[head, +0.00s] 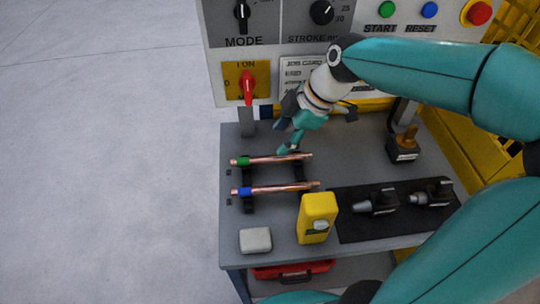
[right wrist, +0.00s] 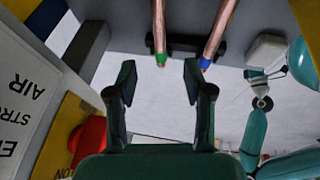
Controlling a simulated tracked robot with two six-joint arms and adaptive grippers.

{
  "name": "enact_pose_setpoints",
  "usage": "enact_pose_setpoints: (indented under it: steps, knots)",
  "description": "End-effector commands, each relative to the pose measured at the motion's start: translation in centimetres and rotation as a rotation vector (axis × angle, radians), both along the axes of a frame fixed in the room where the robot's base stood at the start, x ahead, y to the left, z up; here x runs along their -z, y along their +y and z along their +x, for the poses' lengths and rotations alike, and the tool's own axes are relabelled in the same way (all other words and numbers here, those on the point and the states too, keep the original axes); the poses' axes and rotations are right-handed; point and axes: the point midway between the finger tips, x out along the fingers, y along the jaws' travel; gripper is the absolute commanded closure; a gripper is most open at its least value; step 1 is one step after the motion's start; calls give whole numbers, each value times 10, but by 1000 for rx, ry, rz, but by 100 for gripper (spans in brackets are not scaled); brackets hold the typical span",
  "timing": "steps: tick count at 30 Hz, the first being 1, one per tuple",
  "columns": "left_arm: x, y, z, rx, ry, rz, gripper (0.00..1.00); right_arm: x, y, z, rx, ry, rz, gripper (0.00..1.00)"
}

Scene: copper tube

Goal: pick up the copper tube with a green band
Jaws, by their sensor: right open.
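The copper tube with a green band (head: 270,160) lies across two black supports on the grey bench in the head view, with its green band at the left end. A second copper tube with a blue band (head: 280,188) lies parallel in front of it. My right gripper (head: 286,140) is just behind the green-banded tube, tilted, open and empty. In the right wrist view, the green-banded tube (right wrist: 159,28) points in between the open fingers (right wrist: 159,76), its green end near fingertip level in the picture. The blue-banded tube (right wrist: 217,32) is to its right. My left gripper cannot be made out.
A control panel with a red switch (head: 248,86) stands behind the bench. A yellow device (head: 317,218), a white block (head: 255,240) and a black mat (head: 352,226) with dark tools are in front. A black-and-orange device (head: 403,148) stands at right.

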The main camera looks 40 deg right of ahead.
Motion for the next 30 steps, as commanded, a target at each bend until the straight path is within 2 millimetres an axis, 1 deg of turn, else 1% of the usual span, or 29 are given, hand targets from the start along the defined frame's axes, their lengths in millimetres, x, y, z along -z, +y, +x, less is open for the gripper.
enact_pose_setpoints:
  steps: [1, 3, 6, 11, 15, 20, 21, 24, 30]
  knots:
    - [-1, 0, 0, 0, 0, 0, 60, 11, 3, 3, -2, 7, 1, 48]
    - [-2, 0, 0, 0, -1, 0, 60, 23, 6, 8, -2, 5, 2, 48]
    - [-3, 0, 0, 0, -1, 0, 60, 36, 10, 14, -1, 3, 0, 48]
    - [-4, 0, 0, 0, -1, 0, 60, 46, 12, 18, 0, 1, 0, 48]
    - [-8, 0, 0, 0, -1, 0, 60, 53, 16, 22, -2, 3, 1, 48]
    - [-18, 0, 0, 0, -1, 0, 60, 71, 25, 32, -4, 6, 1, 48]
    - [-18, 0, 1, 0, -1, 0, 60, 78, 26, 34, -4, 5, 1, 48]
    - [-19, 0, 1, 0, -1, 0, 60, 87, 28, 38, -3, 3, 1, 48]
    - [-19, 0, 0, 0, -1, 0, 60, 92, 29, 40, -3, 0, 0, 48]
